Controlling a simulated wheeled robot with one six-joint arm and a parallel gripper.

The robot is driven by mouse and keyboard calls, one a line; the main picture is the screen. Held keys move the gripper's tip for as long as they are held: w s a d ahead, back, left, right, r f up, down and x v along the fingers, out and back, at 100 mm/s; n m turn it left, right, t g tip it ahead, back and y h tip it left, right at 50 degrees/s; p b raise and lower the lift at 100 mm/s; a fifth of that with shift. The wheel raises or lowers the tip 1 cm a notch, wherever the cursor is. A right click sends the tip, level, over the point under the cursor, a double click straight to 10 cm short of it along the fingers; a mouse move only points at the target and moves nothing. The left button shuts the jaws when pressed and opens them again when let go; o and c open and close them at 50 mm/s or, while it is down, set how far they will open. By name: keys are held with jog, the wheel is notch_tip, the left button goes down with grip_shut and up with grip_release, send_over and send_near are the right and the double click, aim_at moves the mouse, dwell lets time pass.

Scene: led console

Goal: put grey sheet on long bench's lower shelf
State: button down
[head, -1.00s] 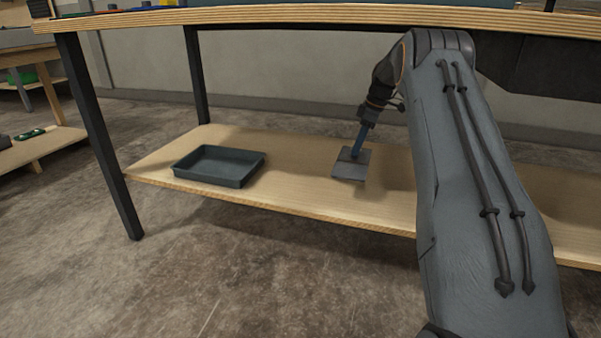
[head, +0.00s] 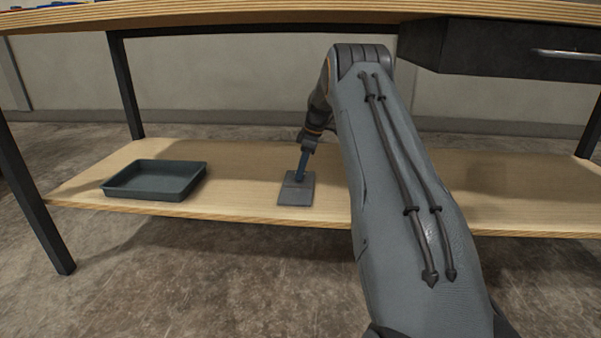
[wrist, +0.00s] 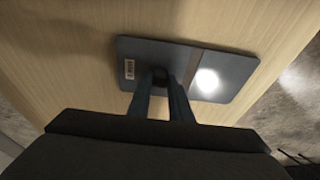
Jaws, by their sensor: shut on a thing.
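The grey sheet (head: 297,193) is a small flat rectangle at the lower shelf (head: 420,192) of the long bench, near its front edge. In the wrist view the sheet (wrist: 222,66) shows a barcode label, a darker stripe and a bright glare spot. My gripper (head: 300,176) points down and is shut on the sheet, with its blue fingers (wrist: 162,90) meeting at a dark spot near the sheet's middle. The sheet looks flat on or just over the wood; I cannot tell if it touches.
A dark open tray (head: 155,180) stands on the shelf to the left. The shelf right of my arm is clear. The bench top (head: 230,14) and a drawer (head: 510,50) hang above. Dark legs (head: 35,200) stand at the left.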

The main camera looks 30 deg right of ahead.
aim_at(307, 180)
jog(key=shift+f, duration=0.1)
jog(key=c, duration=1.6)
grip_release()
jog(key=p+v, duration=0.3)
jog(key=v, duration=0.4)
jog(key=shift+s+d+r+p, duration=0.1)
jog(key=shift+r+p, duration=0.25)
